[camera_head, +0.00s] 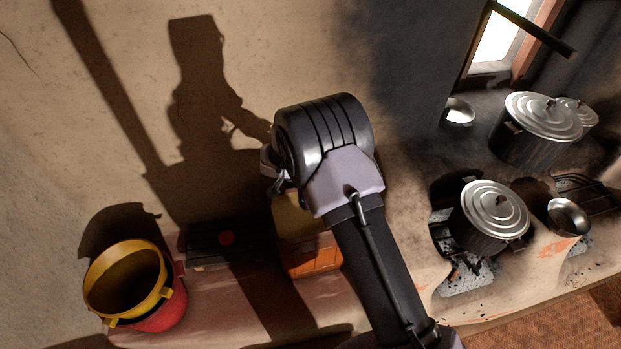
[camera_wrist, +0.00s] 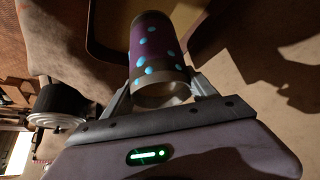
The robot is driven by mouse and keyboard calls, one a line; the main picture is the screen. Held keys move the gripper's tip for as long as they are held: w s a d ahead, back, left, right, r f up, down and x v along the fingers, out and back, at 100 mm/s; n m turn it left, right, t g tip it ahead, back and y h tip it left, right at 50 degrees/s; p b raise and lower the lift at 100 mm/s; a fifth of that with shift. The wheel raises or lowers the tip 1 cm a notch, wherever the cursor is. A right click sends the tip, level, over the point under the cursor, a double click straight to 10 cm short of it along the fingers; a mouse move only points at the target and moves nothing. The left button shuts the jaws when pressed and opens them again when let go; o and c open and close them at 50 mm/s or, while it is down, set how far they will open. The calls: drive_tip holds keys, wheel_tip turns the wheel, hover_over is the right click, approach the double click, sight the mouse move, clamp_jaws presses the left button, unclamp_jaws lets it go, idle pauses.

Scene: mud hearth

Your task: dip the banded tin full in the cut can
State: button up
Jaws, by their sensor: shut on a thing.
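My gripper (camera_wrist: 163,92) is shut on the tin (camera_wrist: 158,30), its two fingers on either side of the tin's near end. The tin is dark purple with light blue dots and a paler band at its near end. The tin's contents cannot be seen. In the head view my arm hides most of the gripper and the tin. A pale yellow vessel (camera_head: 296,220), which looks like the cut can, shows partly behind my wrist. Its rim or edge seems to show beside the tin in the wrist view (camera_wrist: 92,40). Whether the tin is inside it I cannot tell.
A dark slatted crate (camera_head: 207,262) and an orange crate (camera_head: 313,258) lie by the wall. Lidded pots (camera_head: 490,240) (camera_head: 530,150) and a small bowl (camera_head: 567,221) stand on the hearth at right.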

drive_tip(key=shift+r+p, duration=1.45)
drive_tip(key=shift+p, duration=0.15)
